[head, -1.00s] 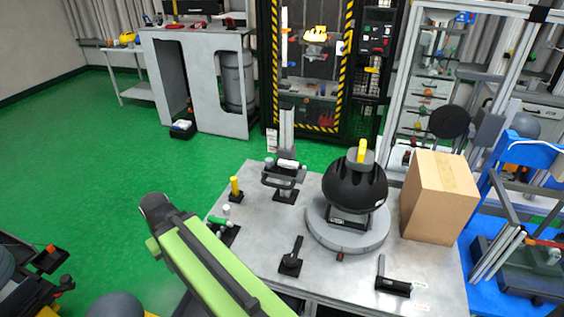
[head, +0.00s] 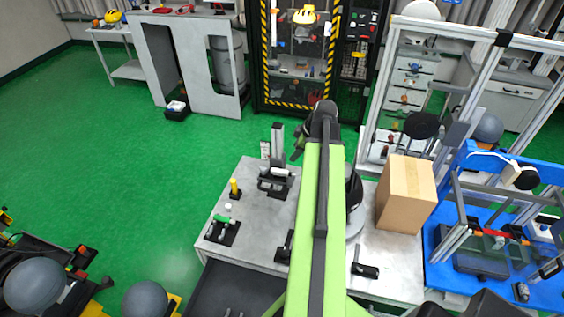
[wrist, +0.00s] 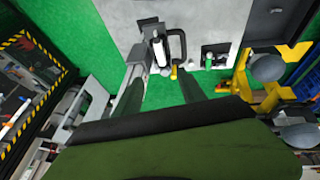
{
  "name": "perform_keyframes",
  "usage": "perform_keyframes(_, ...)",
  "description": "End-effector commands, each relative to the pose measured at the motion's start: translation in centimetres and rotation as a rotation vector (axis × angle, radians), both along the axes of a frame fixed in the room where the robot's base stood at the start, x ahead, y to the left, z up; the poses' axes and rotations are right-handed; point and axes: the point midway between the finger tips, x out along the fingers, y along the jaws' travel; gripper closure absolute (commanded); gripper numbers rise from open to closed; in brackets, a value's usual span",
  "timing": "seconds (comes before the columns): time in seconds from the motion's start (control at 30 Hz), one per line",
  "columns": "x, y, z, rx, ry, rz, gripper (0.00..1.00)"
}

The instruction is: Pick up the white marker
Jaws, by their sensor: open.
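The white marker (head: 279,171) appears to be the small white cylinder lying on a grey and black stand with a looped handle on the metal table. In the wrist view the white cylinder (wrist: 160,53) shows beside the black loop handle, ahead of my fingers. My gripper (head: 297,153) is at the end of my green arm, above and to the right of the stand in the head view. In the wrist view my gripper (wrist: 163,82) is open, with its two fingers apart and nothing seen between them. The marker is apart from the fingers.
The stand's upright post (head: 277,140) rises close to the marker. A yellow cylinder (head: 234,188) and a green-and-white item (head: 224,218) stand to its left. My arm partly hides a black dome (head: 353,190). A cardboard box (head: 406,195) is at right.

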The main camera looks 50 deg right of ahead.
Motion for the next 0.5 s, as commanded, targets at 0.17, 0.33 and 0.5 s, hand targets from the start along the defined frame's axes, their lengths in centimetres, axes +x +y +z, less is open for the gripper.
perform_keyframes(0.17,0.3,0.0,-1.2,0.000,0.000,0.002,0.52)
perform_keyframes(0.33,1.6,0.1,-4.3,0.001,0.001,0.002,0.52)
perform_keyframes(0.5,3.2,0.1,-7.9,0.002,0.001,0.003,0.52)
